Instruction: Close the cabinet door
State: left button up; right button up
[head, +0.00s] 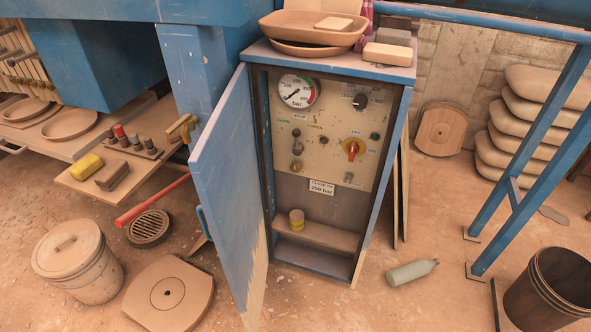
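The blue cabinet (385,170) stands upright in the middle of the head view, with its front facing me. Its blue door (228,180) is hinged on the left side and stands open, swung out toward me and to the left. A blue handle (204,222) sits on the door's outer face near its free edge. Neither of my grippers is in view.
Bowls (313,27) and blocks lie on the cabinet top. Left of the door are a lidded bucket (80,262), a round-cornered plate (168,293), a floor drain (148,228) and a red bar (152,200). A bottle (411,272) and dark bucket (552,290) stand or lie right.

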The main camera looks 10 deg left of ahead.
aim_at(223, 164)
jog(key=j+z, duration=0.4)
jog(key=j, duration=1.55)
